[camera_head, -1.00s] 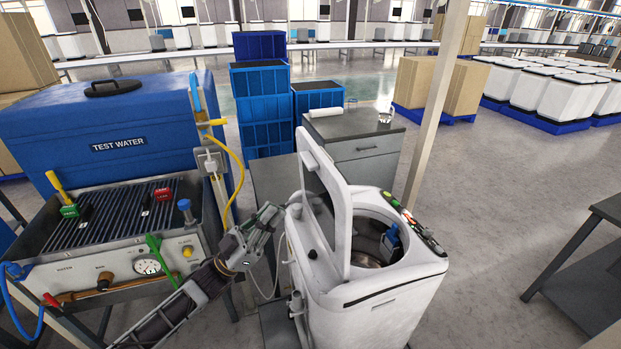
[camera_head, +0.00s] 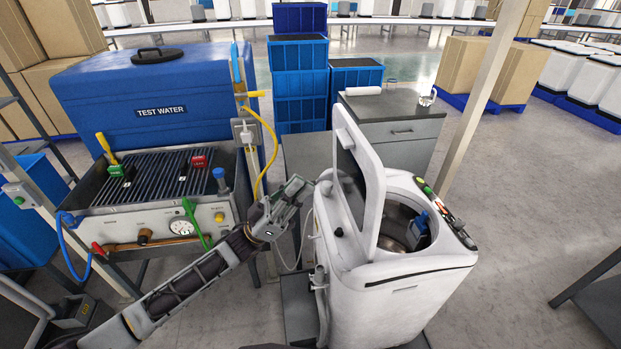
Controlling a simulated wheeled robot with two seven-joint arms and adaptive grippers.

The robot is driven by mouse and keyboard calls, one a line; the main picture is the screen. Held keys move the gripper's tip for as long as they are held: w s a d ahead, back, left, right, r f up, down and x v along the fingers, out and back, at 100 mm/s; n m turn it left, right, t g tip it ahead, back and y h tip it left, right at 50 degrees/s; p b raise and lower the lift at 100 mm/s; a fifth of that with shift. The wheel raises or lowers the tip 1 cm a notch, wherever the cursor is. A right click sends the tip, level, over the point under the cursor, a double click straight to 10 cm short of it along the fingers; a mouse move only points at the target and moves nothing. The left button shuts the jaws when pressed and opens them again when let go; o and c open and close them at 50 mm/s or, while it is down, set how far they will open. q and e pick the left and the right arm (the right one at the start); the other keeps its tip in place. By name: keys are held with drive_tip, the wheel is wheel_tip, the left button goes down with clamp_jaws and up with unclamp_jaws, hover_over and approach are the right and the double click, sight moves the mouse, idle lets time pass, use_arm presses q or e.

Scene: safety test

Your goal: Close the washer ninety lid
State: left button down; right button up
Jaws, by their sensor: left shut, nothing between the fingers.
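The white washer (camera_head: 400,305) stands right of centre in the head view, with its tub opening uncovered. Its lid (camera_head: 364,180) stands raised and tilted at the left part of the opening. A blue object (camera_head: 417,229) sits inside the opening at the right. My left gripper (camera_head: 303,186) is shut and empty, just left of the lid's outer face near the washer's back left corner. Whether its tip touches the lid or washer I cannot tell. My right gripper is not in view.
A test bench (camera_head: 150,215) with a gauge and a blue TEST WATER tank (camera_head: 160,100) stands at left. A grey cabinet (camera_head: 400,130) is behind the washer. A pale post (camera_head: 480,100) rises behind it at right. A dark table edge (camera_head: 590,300) is at far right; floor between is clear.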

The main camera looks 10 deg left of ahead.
use_arm(q)
drive_tip(key=d+f+p+x, duration=0.2)
drive_tip(key=p+x, duration=0.2)
drive_tip(key=x, duration=0.8)
drive_tip(key=shift+w, duration=0.4)
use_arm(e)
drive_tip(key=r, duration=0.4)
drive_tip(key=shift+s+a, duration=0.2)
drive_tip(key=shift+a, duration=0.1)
use_arm(q)
drive_tip(key=shift+r, duration=0.1)
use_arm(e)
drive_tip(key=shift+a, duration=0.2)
